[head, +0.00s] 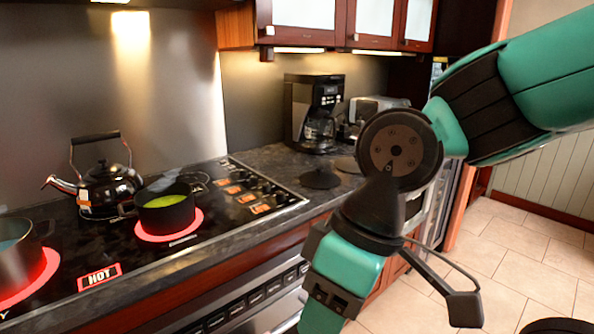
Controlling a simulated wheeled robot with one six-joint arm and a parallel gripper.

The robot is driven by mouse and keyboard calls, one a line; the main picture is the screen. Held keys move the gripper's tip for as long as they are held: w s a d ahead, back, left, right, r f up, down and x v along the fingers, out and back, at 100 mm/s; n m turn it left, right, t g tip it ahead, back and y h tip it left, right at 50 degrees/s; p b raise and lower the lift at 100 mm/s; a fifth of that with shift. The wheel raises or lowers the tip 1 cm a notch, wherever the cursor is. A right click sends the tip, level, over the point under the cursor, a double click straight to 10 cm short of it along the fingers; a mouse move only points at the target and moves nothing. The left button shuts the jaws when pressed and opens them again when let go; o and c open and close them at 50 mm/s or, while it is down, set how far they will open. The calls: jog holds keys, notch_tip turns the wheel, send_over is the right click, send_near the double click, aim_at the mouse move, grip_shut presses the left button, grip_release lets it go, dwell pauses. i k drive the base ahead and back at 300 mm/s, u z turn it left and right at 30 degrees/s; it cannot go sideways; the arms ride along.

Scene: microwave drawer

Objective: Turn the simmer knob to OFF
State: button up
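Several dark knobs (262,187) sit on the right part of the black cooktop, with orange labels (246,198) beside them. The labels are too small to read, so I cannot tell which is the simmer knob or where it points. My gripper (343,275) hangs in front of the counter edge, right of and nearer than the knobs, and appears apart from them. It points downward, and its lower end runs toward the bottom edge of the picture. Its fingertips do not show clearly, and I see nothing held.
A black pot (166,218) stands on a glowing red burner, a steel pot (18,258) on another at left. A kettle (105,188) stands behind. A "HOT" label (99,277) lies near the front edge. A coffee maker (314,112) stands on the counter (270,157).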

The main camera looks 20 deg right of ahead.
aim_at(265, 187)
jog(key=z, duration=0.05)
jog(key=i, duration=1.25)
jog(key=u, duration=0.2)
